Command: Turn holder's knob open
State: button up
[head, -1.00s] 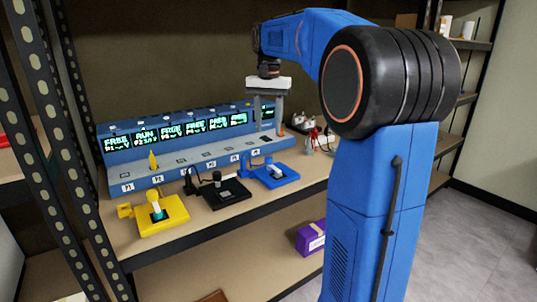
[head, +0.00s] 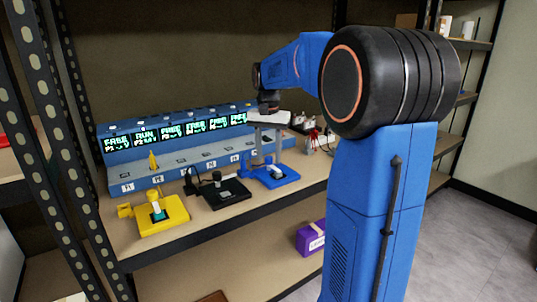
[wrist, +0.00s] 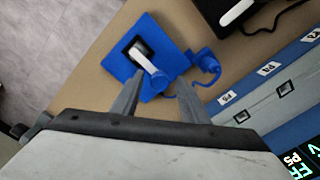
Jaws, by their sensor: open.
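The blue holder (head: 280,178) lies flat on the bench, right of the other two holders. In the wrist view, the blue holder (wrist: 137,44) has a dark square opening with a white bar (wrist: 142,59) leaning across it. A round blue part (wrist: 205,62), which looks like its knob, sits at its side next to a looped cord. My gripper (head: 267,160) is open and empty above the blue holder. In the wrist view, the fingers of my gripper (wrist: 158,84) point at the holder's near edge, with the white bar's blue end between them. I cannot tell whether anything touches.
A black holder (head: 230,193) and a yellow holder (head: 172,218) lie to the left. Behind them runs a blue-grey console (head: 195,152) with several lit displays. Small items (head: 305,124) stand at the right. The dark shelf upright (head: 85,190) is at the left.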

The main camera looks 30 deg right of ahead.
grip_shut()
jog(key=shift+n, duration=0.5)
jog(key=n, duration=0.3)
jog(key=shift+n, duration=0.4)
jog(key=n, duration=0.4)
jog(key=shift+d+n, duration=0.1)
jog(key=shift+n, duration=0.2)
jog(key=n, duration=0.8)
jog(key=shift+d, duration=0.1)
jog(key=shift+n, duration=0.4)
